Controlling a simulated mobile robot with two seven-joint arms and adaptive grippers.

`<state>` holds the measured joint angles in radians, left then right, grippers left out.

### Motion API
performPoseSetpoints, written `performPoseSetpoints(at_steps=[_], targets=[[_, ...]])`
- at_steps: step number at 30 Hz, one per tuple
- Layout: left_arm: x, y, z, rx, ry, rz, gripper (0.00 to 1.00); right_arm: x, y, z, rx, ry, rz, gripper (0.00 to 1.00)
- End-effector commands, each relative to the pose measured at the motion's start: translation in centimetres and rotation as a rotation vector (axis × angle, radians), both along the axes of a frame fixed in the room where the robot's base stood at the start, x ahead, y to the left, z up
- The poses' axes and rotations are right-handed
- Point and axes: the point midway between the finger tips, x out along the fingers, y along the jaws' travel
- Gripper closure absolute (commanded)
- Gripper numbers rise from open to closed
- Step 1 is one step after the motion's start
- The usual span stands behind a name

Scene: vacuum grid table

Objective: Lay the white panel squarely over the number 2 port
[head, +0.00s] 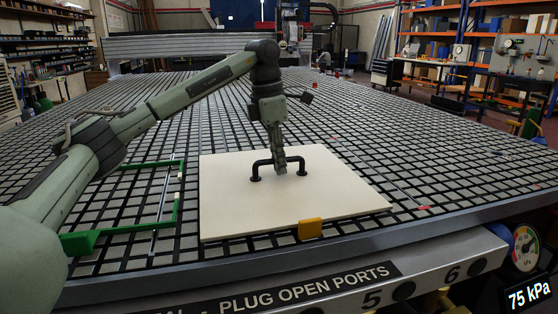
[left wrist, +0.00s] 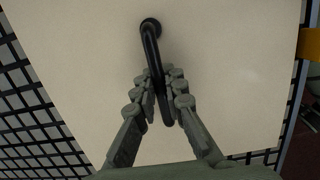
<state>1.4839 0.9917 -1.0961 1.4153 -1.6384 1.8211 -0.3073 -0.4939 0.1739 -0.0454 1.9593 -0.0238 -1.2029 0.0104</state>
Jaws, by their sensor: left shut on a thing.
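The white panel (head: 235,205) lies over the grid table near its front edge in the head view. A black bar handle (head: 262,163) stands on its middle. My left gripper (head: 281,168) comes down from above and is shut on the handle. In the left wrist view the fingers (left wrist: 165,90) close around the handle's bar (left wrist: 150,45), with the panel (left wrist: 230,60) beneath. I cannot tell whether the panel rests on the grid or hovers just above it. The number 2 port is not visible. My right gripper is not in view.
A green bracket frame (head: 180,200) lies left of the panel. A yellow block (head: 310,228) sits at the panel's front edge. The front rail shows ports 5 and 6 (head: 478,266), a pressure gauge (head: 525,248) and a 75 kPa display (head: 528,296). The grid behind is mostly clear.

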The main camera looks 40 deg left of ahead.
Motion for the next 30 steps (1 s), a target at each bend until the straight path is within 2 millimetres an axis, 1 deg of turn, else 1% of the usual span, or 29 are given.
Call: performPoseSetpoints(at_steps=[12,13,18,26,30], targets=[[0.0,0.0,-0.5,-0.002,-0.005,0.000,1.00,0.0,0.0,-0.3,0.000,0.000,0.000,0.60],[0.1,0.0,-0.5,-0.002,-0.005,0.000,0.88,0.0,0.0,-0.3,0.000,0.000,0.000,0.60],[0.0,0.0,-0.5,0.000,-0.004,0.000,0.66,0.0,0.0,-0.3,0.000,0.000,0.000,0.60],[-0.1,0.0,-0.9,0.001,0.004,0.000,0.65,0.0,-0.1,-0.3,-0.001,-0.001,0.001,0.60],[-0.1,0.1,-0.1,0.001,0.001,0.000,0.65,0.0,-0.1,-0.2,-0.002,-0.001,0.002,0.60]])
